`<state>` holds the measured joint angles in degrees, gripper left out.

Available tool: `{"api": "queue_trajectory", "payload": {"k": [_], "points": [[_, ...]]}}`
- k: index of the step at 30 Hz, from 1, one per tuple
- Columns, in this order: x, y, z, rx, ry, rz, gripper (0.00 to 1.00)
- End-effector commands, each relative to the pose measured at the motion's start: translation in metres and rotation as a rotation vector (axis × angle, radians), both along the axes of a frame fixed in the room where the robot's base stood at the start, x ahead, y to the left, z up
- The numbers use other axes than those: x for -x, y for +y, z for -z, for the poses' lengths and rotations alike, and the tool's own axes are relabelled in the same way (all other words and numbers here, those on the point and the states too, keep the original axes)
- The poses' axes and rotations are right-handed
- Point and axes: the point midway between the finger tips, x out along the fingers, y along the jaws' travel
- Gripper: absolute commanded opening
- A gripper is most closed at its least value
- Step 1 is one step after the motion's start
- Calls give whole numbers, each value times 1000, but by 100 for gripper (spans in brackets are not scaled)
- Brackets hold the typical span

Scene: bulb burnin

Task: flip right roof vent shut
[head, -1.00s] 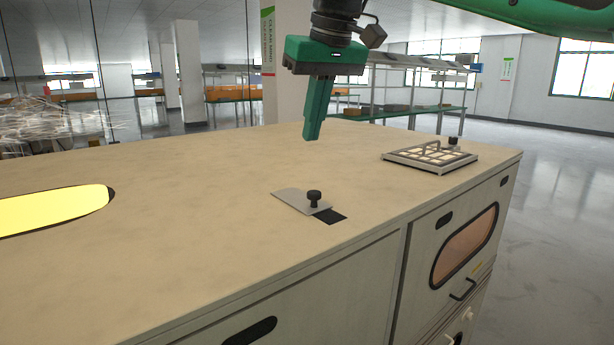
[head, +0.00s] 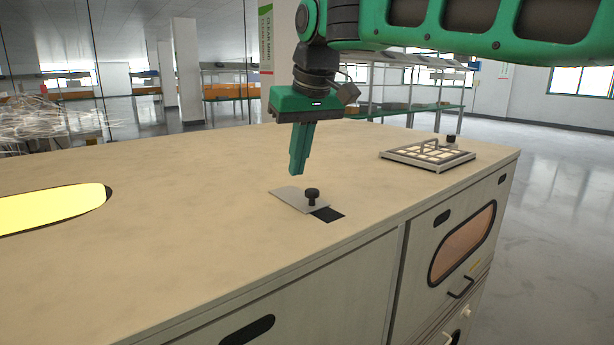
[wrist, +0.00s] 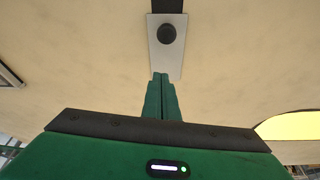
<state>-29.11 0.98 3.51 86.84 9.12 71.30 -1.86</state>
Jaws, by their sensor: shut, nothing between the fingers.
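The roof vent is a thin grey plate (head: 291,197) with a black knob (head: 312,194) near one end, lying on the beige cabinet top. A dark opening (head: 329,214) shows uncovered beside the plate's knob end. My green gripper (head: 296,172) is shut and empty, pointing down just above and behind the plate. It appears apart from the plate. In the wrist view the fingertips (wrist: 160,76) are near the plate's (wrist: 165,62) end away from the opening, with the knob (wrist: 167,33) beyond them and the dark opening (wrist: 167,6) beyond that.
A framed grille with a handle (head: 428,155) lies at the far right of the cabinet top (head: 180,230). A yellow lit window (head: 50,210) is at the left. The cabinet top around the plate is clear.

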Motion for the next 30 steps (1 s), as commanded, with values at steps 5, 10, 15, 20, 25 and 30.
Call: {"api": "queue_trajectory", "payload": {"k": [5,10,15,20,25,30], "points": [[12,-6,14,0,0,0,0],[26,-13,17,1,0,0,0],[31,-15,19,1,1,1,0],[32,-16,18,1,1,2,0],[32,-16,18,1,1,2,0],[43,-25,17,0,-1,4,0]]}}
